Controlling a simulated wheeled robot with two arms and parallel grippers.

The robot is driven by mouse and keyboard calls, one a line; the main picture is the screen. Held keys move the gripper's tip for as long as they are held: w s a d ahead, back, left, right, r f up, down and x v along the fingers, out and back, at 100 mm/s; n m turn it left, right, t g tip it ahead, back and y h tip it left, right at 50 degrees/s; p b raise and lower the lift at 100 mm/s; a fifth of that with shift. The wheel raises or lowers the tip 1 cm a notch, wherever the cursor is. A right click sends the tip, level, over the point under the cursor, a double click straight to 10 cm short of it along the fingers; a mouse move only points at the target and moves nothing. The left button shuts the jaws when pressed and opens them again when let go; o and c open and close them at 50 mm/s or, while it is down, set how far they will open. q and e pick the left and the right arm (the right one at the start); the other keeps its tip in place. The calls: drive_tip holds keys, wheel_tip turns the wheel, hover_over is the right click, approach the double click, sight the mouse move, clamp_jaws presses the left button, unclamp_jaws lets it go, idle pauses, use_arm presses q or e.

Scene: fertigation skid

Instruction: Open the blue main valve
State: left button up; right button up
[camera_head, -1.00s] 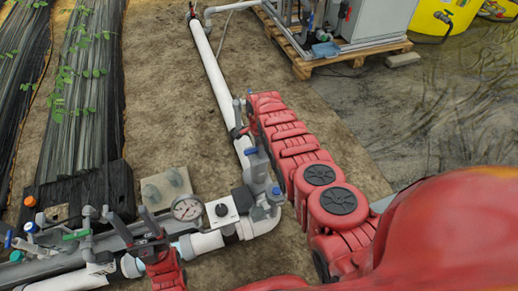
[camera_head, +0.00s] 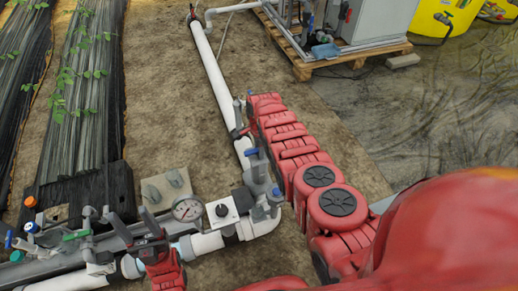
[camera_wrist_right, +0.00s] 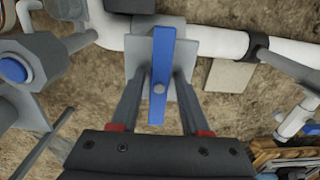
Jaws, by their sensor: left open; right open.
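The blue main valve has a flat blue lever (camera_wrist_right: 162,75) with a grey pivot, over a grey bracket on the white pipe. In the head view its blue handle (camera_head: 251,152) shows beside my right forearm, near the pipe elbow. In the right wrist view, my right gripper (camera_wrist_right: 160,85) is open, with one finger on each side of the lever. I cannot tell whether the fingers touch it. In the head view these fingers are hard to make out. My left gripper (camera_head: 139,223) is open over the lower-left pipework.
Smaller valves (camera_head: 75,235) crowd the lower left. A pallet (camera_head: 305,65) with a grey cabinet stands at the back.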

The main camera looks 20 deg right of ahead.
drive_tip(key=shift+s+f, duration=0.7)
drive_tip(key=shift+s, duration=0.1)
clamp_jaws()
drive_tip(key=n, duration=0.9)
drive_tip(key=shift+n, duration=0.4)
drive_tip(key=n, duration=0.5)
drive_tip(key=shift+w+d+r+n, duration=0.1)
drive_tip(key=shift+d+n, duration=0.15)
drive_tip(key=shift+n, duration=0.15)
drive_tip(key=n, duration=0.3)
drive_tip(key=shift+n+b, duration=0.3)
drive_tip(key=shift+n, duration=0.1)
drive_tip(key=shift+o, duration=0.2)
unclamp_jaws()
drive_tip(key=shift+a, duration=0.1)
drive_tip(key=r+p, duration=0.7)
drive_tip(key=w+r+p, duration=0.1)
drive_tip(key=r+p, duration=0.2)
drive_tip(key=shift+a+r+p, duration=0.15)
drive_tip(key=shift+r+p, duration=0.1)
drive_tip(key=shift+p, duration=0.1)
drive_tip(key=shift+f, duration=0.15)
